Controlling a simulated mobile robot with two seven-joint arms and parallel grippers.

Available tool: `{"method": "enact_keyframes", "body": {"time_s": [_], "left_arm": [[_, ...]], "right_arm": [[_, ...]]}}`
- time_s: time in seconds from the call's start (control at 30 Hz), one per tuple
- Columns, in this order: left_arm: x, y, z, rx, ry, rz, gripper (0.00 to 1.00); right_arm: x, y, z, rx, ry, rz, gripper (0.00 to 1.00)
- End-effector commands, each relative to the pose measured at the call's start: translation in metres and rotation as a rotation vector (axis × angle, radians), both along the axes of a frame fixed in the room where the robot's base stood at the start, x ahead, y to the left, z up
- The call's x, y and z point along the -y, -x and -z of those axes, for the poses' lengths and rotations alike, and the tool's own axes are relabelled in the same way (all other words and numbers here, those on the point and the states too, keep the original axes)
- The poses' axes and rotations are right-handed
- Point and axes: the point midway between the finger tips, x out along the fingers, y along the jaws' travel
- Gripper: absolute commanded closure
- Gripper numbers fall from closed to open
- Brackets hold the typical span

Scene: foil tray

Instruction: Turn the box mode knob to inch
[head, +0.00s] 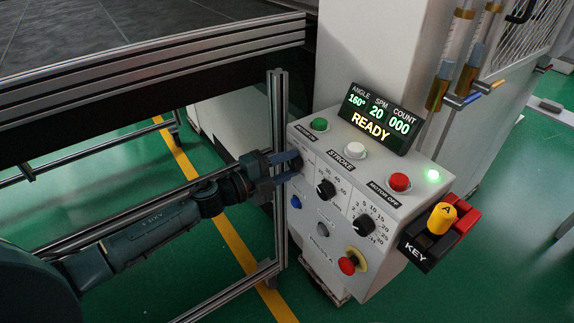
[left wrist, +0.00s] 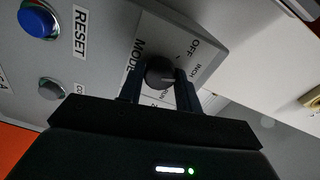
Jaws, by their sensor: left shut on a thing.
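The control box (head: 338,215) is a light grey panel right of centre in the head view. My left gripper (head: 292,163) reaches its left edge. In the left wrist view my left gripper (left wrist: 160,85) is shut on the mode knob (left wrist: 160,71), a dark round knob, with a finger on either side. Labels MODE, OFF and INCH show around it; other lettering is partly covered by the fingers. A light mark on the knob points roughly towards the INCH side, but the exact setting is hard to tell. My right gripper is not in view.
The box also carries a blue button (head: 296,202), two dark dials, a red emergency button (head: 347,265) and a yellow key switch (head: 442,218). The display (head: 380,117) reads READY. A metal frame post (head: 279,120) stands close beside my left gripper.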

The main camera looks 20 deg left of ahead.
Motion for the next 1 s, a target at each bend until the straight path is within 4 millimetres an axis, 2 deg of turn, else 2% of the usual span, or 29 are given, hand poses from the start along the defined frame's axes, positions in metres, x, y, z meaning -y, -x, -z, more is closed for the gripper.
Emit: {"method": "enact_keyframes", "body": {"time_s": [0.13, 0.17, 0.4, 0.77, 0.87, 1.0], "left_arm": [[0.000, 0.000, 0.001, -0.002, 0.000, -0.001, 0.89], [0.000, 0.000, 0.001, -0.002, -0.001, -0.001, 0.65], [0.000, 0.000, 0.001, -0.002, 0.001, -0.001, 0.46], [-0.004, 0.005, 0.001, -0.003, 0.002, -0.001, 0.44], [-0.013, 0.016, 0.002, -0.004, 0.000, 0.000, 0.44], [-0.033, 0.040, 0.003, -0.006, -0.002, 0.000, 0.44]], "right_arm": [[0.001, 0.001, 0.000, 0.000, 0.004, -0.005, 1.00], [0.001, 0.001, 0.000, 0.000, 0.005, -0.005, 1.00], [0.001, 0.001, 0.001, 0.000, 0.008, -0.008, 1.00], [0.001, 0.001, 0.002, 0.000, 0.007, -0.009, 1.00], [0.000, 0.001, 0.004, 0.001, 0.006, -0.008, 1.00], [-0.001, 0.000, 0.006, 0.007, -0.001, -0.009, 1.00]]}}
